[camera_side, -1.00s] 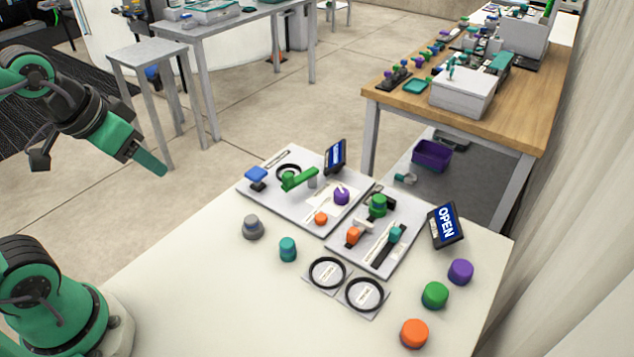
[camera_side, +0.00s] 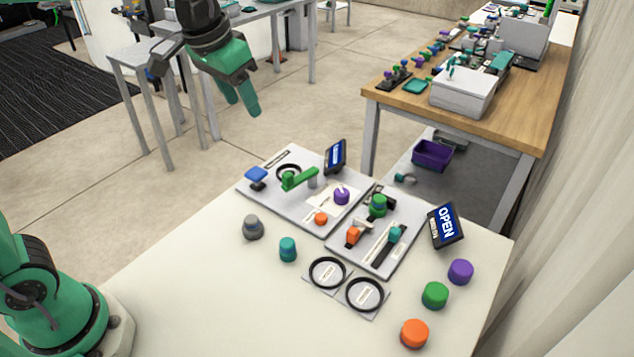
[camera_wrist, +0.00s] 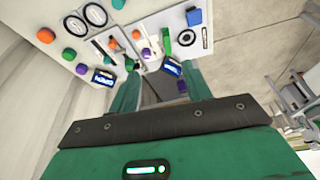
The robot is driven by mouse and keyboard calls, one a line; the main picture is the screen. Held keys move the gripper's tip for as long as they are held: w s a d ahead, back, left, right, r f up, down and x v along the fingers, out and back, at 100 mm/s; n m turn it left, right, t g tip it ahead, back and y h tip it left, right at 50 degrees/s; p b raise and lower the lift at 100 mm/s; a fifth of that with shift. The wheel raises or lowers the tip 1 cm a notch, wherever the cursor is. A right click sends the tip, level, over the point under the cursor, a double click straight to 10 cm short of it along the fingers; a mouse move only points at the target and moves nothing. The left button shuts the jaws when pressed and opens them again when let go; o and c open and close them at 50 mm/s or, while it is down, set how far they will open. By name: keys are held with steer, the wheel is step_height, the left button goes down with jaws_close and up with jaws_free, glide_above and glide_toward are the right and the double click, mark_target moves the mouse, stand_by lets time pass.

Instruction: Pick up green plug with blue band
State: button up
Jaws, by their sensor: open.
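My gripper (camera_side: 243,103) is raised above and behind the table's far left side in the side view, far from the plug. In the wrist view my gripper (camera_wrist: 162,85) has its fingers apart with nothing between them.
Beside the plug are an orange valve (camera_side: 353,235) and a teal slider (camera_side: 395,233). The left panel (camera_side: 265,196) carries a green lever (camera_side: 298,179). An OPEN sign (camera_side: 446,225) stands to the right. The front left table is clear.

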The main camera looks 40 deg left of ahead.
steer(key=w+d+f+g, duration=0.1)
steer(key=w+d+f, duration=0.2)
steer(key=w+d, duration=0.35)
steer(key=m+g, duration=0.2)
steer(key=g, duration=0.1)
glide_above(379, 198)
steer(key=shift+y, duration=0.3)
step_height(379, 198, down, 16)
steer(key=shift+f, duration=0.1)
steer(key=shift+d+f, duration=0.25)
steer(key=shift+f, duration=0.1)
steer(key=shift+f, duration=1.3)
steer(key=shift+a+f, duration=0.2)
steer(key=shift+f, duration=2.4)
